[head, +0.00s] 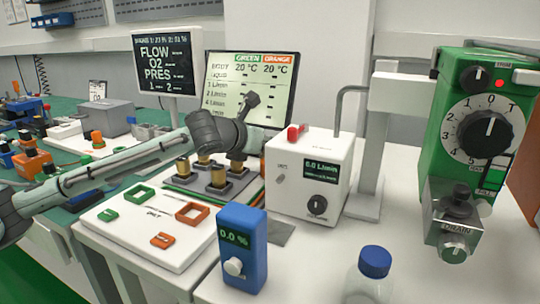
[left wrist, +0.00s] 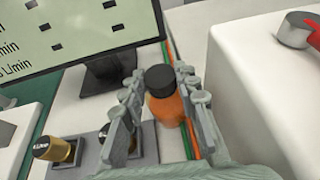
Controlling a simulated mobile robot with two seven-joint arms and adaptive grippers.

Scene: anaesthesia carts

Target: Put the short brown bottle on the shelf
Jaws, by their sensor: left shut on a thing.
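A short orange-brown bottle with a black cap (left wrist: 168,108) is between the fingers of my left gripper (left wrist: 163,98) in the left wrist view. The gripper is shut on it and the bottle looks upright. Whether its base touches the surface cannot be told. In the head view my left gripper (head: 243,138) is beside the bottle rack, in front of the green-and-orange table screen, and mostly hides the held bottle. My right gripper is not in view. I cannot make out for certain which surface is the shelf.
A dark bottle rack (head: 192,184) holds several gold-and-black bottles. A white box with a red knob (head: 325,155) stands close to the right of the gripper. A screen (head: 277,77) is behind. A white board (head: 130,233), blue meter (head: 243,262) and blue-capped bottle (head: 374,263) are in front.

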